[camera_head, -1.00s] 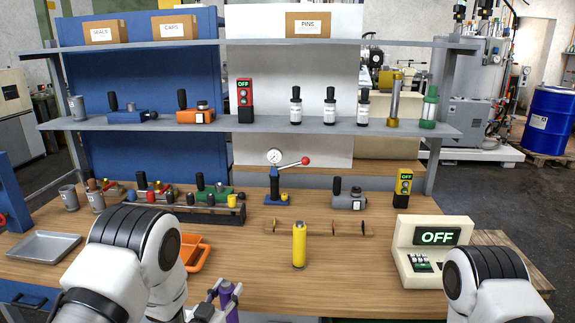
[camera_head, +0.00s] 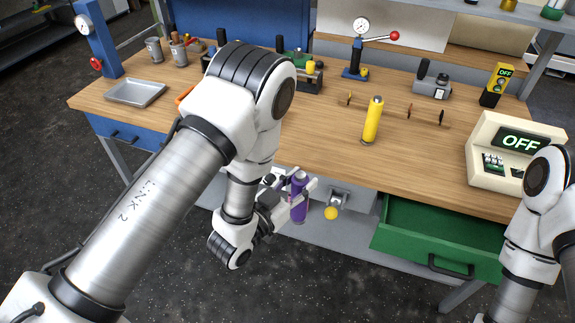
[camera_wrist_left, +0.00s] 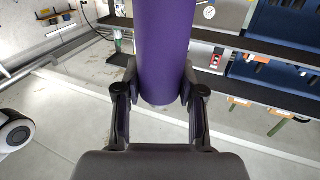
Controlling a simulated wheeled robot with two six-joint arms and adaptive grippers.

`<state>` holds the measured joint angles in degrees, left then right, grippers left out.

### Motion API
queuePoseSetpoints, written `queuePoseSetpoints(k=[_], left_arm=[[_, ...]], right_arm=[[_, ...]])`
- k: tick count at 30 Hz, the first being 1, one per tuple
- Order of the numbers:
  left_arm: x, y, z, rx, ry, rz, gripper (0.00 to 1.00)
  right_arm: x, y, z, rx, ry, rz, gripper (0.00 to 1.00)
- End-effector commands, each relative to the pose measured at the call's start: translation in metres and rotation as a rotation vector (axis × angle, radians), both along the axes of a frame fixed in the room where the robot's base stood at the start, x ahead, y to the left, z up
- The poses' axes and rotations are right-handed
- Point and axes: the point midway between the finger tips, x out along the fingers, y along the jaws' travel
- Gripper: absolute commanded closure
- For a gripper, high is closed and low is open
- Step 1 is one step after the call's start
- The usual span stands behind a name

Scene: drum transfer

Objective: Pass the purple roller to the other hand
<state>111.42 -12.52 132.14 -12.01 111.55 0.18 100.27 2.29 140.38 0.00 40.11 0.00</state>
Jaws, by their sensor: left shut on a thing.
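The purple roller (camera_head: 299,203) is upright in my left gripper (camera_head: 297,187), in front of the bench's front edge and below the level of its top. The left wrist view shows the roller (camera_wrist_left: 163,50) large between the two fingers of my left gripper (camera_wrist_left: 160,92), which are shut on it from both sides. My right arm shows at the right edge of the head view, but its gripper is out of view.
A yellow cylinder (camera_head: 372,121) stands on the wooden bench (camera_head: 330,150). A control box (camera_head: 512,150) reading OFF sits at the right. A green drawer (camera_head: 440,232) stands open below the front edge. A grey tray (camera_head: 135,93) lies at the left.

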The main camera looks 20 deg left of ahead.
Motion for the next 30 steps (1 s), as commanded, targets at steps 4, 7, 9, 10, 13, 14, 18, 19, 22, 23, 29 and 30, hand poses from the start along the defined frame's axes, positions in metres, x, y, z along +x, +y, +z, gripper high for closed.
queuePoseSetpoints(k=[4, 7, 9, 10, 13, 14, 18, 19, 22, 23, 29, 30], left_arm=[[-0.031, -0.033, 0.02, 0.001, -0.002, -0.181, 1.0], [-0.047, -0.049, 0.029, 0.001, -0.002, -0.269, 1.0], [-0.054, -0.056, 0.032, 0.001, -0.002, -0.309, 1.0], [-0.055, -0.058, 0.033, 0.001, -0.002, -0.32, 1.0], [-0.056, -0.063, 0.032, -0.002, -0.001, -0.359, 1.0], [-0.054, -0.065, 0.03, -0.003, -0.002, -0.375, 1.0], [-0.038, -0.079, 0.012, -0.002, -0.006, -0.502, 1.0], [-0.034, -0.082, 0.008, 0.001, -0.007, -0.537, 1.0], [-0.024, -0.093, -0.006, 0.003, -0.007, -0.639, 1.0], [-0.021, -0.096, -0.009, 0.001, -0.007, -0.663, 1.0], [-0.015, -0.103, -0.018, 0.0, -0.003, -0.761, 1.0], [-0.015, -0.101, -0.018, 0.0, -0.003, -0.781, 1.0]], right_arm=[[0.0, 0.0, 0.0, 0.0, 0.0, 0.0, 0.6], [0.0, 0.0, 0.0, 0.0, 0.0, 0.0, 0.6], [0.0, 0.0, 0.0, 0.0, 0.0, 0.0, 0.6], [0.0, 0.0, 0.0, 0.0, 0.0, 0.0, 0.6], [0.0, 0.0, 0.0, 0.0, 0.0, 0.0, 0.6], [0.0, 0.0, 0.0, 0.0, 0.0, 0.0, 0.6], [0.0, 0.0, 0.0, 0.0, 0.0, 0.0, 0.6], [0.0, 0.0, 0.0, 0.0, 0.0, 0.0, 0.6], [0.0, 0.0, 0.0, 0.0, 0.0, 0.0, 0.6], [0.0, 0.0, 0.0, 0.0, 0.0, 0.0, 0.6], [0.0, 0.0, 0.0, 0.0, 0.0, 0.0, 0.6], [0.0, 0.0, 0.0, 0.0, 0.0, 0.0, 0.6]])
